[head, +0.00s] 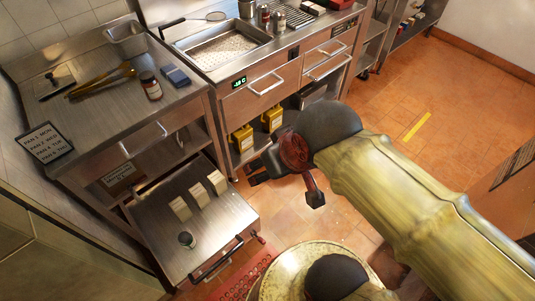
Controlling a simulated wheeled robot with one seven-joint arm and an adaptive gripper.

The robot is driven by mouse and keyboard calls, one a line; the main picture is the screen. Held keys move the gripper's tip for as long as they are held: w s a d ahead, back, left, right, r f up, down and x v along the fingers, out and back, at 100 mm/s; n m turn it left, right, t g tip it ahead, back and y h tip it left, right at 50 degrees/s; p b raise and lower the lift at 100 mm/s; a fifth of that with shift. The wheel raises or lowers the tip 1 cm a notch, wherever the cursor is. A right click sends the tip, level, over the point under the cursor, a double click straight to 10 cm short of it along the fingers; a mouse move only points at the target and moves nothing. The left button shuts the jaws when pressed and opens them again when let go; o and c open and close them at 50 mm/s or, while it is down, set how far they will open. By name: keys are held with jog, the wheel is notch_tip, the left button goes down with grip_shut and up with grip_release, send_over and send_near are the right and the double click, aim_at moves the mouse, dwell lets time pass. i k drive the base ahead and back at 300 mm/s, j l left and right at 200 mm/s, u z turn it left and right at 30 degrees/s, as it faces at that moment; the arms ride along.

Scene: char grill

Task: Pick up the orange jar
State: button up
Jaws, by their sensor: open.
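A small jar (151,85) with reddish-orange contents, a pale label and a dark lid stands upright on the steel counter (105,115) at the upper left. It is the only jar in view that looks orange-red. My gripper (285,188) is near the middle of the view, dark with a red joint. It is open and empty, well to the right of the jar and apart from it. Part of the gripper is hidden behind its own wrist.
A blue block (175,75) and brass tongs (100,80) lie close to the jar. Yellow containers (242,138) sit on a lower shelf. Floor (400,85) at right is clear.

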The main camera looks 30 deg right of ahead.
aim_at(150, 85)
jog(key=i+z, duration=0.25)
jog(key=z, duration=0.2)
jog(key=i+j+z, duration=0.15)
jog(key=z, duration=0.3)
jog(key=i, duration=0.1)
